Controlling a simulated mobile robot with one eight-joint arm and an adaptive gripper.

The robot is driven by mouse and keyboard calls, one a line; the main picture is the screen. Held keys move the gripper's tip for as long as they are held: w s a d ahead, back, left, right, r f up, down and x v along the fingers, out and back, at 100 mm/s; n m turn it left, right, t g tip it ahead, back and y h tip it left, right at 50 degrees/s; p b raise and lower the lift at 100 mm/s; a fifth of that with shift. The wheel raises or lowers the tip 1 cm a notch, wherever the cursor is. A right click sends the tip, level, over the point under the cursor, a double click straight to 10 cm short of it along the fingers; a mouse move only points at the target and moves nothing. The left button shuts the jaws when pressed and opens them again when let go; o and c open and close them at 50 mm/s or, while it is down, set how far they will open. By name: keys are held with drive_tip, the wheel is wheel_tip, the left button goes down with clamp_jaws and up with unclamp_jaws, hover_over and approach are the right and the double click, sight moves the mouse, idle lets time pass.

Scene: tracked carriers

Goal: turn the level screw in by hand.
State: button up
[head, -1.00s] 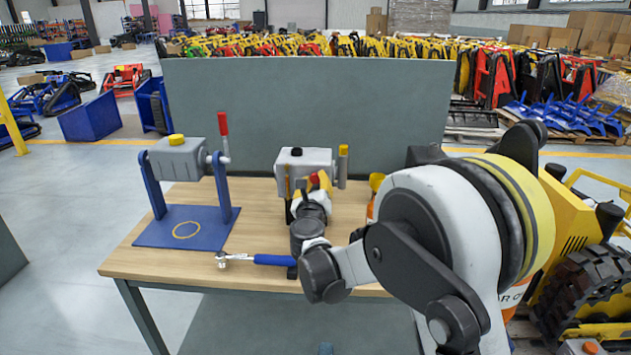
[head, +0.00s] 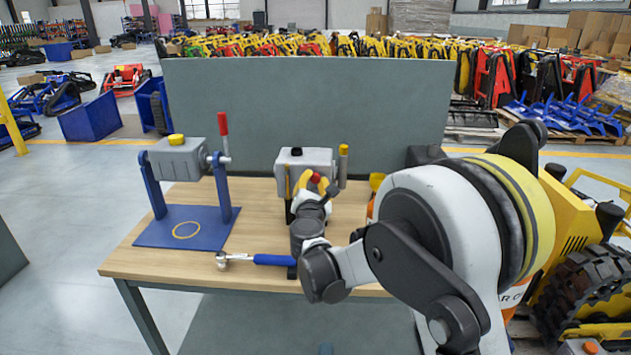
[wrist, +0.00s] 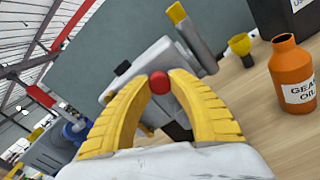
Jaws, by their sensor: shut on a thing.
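The level screw shows as a small round red head (wrist: 159,82) at the front of a grey housing (head: 305,160) on the workbench. In the wrist view it sits between the tips of my two yellow fingers, which touch it from both sides. My gripper (wrist: 158,76) is shut on this red head; it also shows in the head view (head: 315,180), in front of the housing. The screw's shank and the hole it enters are hidden behind the head and fingers.
A blue stand (head: 183,228) holding a second grey housing with a red-handled lever is at the left of the bench. A blue-handled ratchet (head: 270,259) lies near the front edge.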

drive_tip(key=m, duration=0.3)
drive_tip(key=shift+m, duration=0.3)
drive_tip(key=m, duration=0.5)
drive_tip(key=o, duration=1)
